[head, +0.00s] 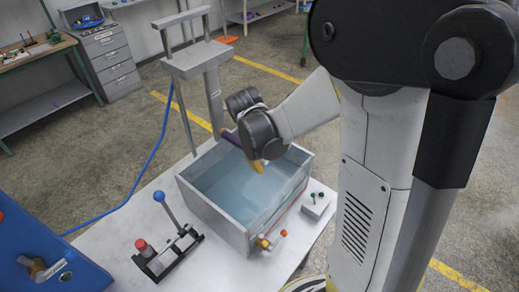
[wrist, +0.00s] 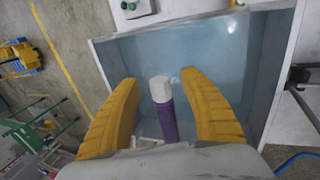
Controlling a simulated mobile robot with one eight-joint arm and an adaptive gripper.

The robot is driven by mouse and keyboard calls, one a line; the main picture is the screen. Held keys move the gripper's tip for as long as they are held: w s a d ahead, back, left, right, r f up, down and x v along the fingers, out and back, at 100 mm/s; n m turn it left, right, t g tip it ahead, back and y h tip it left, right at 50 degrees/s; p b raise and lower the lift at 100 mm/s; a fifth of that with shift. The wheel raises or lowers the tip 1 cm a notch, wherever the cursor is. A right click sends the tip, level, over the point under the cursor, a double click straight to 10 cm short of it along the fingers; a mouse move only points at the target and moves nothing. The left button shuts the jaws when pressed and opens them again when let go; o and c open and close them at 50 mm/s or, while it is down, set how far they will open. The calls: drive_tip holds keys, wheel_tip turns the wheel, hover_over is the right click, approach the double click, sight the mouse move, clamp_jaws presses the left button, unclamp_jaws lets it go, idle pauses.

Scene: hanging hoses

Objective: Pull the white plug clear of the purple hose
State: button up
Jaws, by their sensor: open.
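The white plug (wrist: 160,88) sits in the end of the purple hose (wrist: 167,124) in the wrist view. The hose end points into the picture, over the water tank. My gripper (wrist: 158,78) is open, with one yellow finger on each side of the plug and a visible gap to both. In the head view my gripper (head: 256,165) is above the tank, and a short piece of the purple hose (head: 230,138) shows at its left. The plug cannot be made out there, and the rest of the hose is hidden.
The grey-walled tank (head: 213,217) holds water and stands on a white table (head: 110,232). A grey stand (head: 200,58) rises behind it. A lever device (head: 167,255) with blue and red knobs is front left. A small block with green knobs (head: 316,205) is at the right.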

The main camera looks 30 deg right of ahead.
drive_tip(key=shift+d+f, duration=0.1)
drive_tip(key=shift+f, duration=0.15)
clamp_jaws()
drive_tip(key=shift+s+d, duration=0.3)
drive_tip(key=shift+s, duration=0.3)
idle(0.8)
drive_tip(key=shift+s+d, duration=0.25)
drive_tip(key=shift+s, duration=0.45)
drive_tip(key=shift+s+d, duration=0.3)
drive_tip(key=shift+s, duration=0.35)
drive_tip(key=shift+s+d, duration=0.25)
drive_tip(key=shift+s, duration=0.45)
drive_tip(key=shift+r, duration=0.1)
